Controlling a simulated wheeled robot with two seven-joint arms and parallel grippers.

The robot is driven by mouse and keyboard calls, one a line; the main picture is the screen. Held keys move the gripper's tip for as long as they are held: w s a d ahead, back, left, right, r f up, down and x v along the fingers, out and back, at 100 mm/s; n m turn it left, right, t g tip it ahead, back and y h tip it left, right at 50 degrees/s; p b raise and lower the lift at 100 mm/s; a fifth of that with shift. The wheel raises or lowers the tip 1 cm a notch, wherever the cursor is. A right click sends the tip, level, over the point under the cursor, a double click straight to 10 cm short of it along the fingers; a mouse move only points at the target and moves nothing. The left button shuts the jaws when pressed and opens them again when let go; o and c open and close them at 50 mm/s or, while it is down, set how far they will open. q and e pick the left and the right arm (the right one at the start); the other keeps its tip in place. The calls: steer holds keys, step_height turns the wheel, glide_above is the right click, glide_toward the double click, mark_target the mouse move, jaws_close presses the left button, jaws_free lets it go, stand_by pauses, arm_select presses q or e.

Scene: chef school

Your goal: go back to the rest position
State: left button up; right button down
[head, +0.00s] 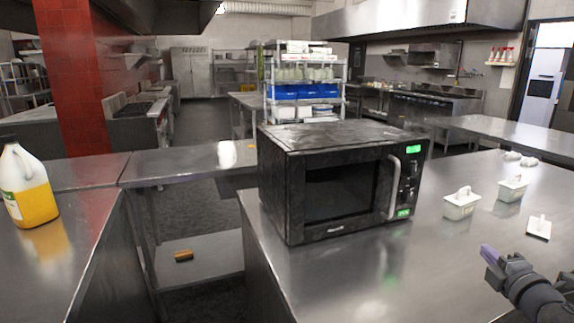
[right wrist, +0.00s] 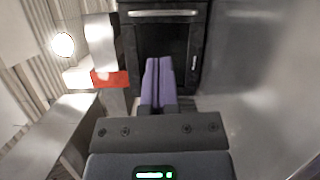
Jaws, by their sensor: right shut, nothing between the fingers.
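My right gripper (head: 488,254) is at the lower right of the head view, above the steel counter (head: 345,285). Its purple fingers are together and empty; they also show in the right wrist view (right wrist: 158,66). The black microwave (head: 340,180) stands on the counter, left of the gripper and apart from it. Its door is shut, with a curved handle on the right and green displays lit. The microwave also shows beyond the fingers in the right wrist view (right wrist: 196,30). My left gripper is not in view.
Two lidded white containers (head: 461,205) (head: 510,189) and a loose lid (head: 538,228) sit on the counter's right side. A jug of yellow liquid (head: 28,190) stands on the left counter (head: 75,240). An orange-brown item (head: 184,256) lies on a low shelf (head: 205,268). The counter's front is clear.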

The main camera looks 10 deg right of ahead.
steer(key=s+d+f+m+g+h, duration=0.2)
steer(key=s+d+f+m+g, duration=0.25)
steer(key=s+f, duration=0.65)
steer(key=s+d+f+m+g+h, duration=0.2)
steer(key=s+d+f+m+g, duration=0.3)
steer(key=s+f, duration=0.65)
steer(key=s+d+f+m+g+h, duration=0.1)
steer(key=s+f+g, duration=0.15)
steer(key=s, duration=0.45)
steer(key=s+d+f+m+g, duration=0.15)
steer(key=s+g, duration=0.25)
steer(key=s, duration=0.4)
steer(key=s+a+f+m+y, duration=0.1)
steer(key=s+a+f+y, duration=0.1)
steer(key=a+f, duration=0.65)
steer(key=s+a+f+y, duration=0.2)
steer(key=a+f, duration=0.4)
steer(key=a, duration=0.6)
steer(key=a+f+y, duration=0.2)
steer(key=a, duration=0.9)
steer(key=s+a+f+m+y, duration=0.1)
steer(key=a+f+y, duration=0.1)
steer(key=a, duration=0.9)
steer(key=shift+s+a+f+m+g, duration=0.15)
steer(key=shift+a+f+m+g, duration=0.15)
steer(key=shift+f+g, duration=0.1)
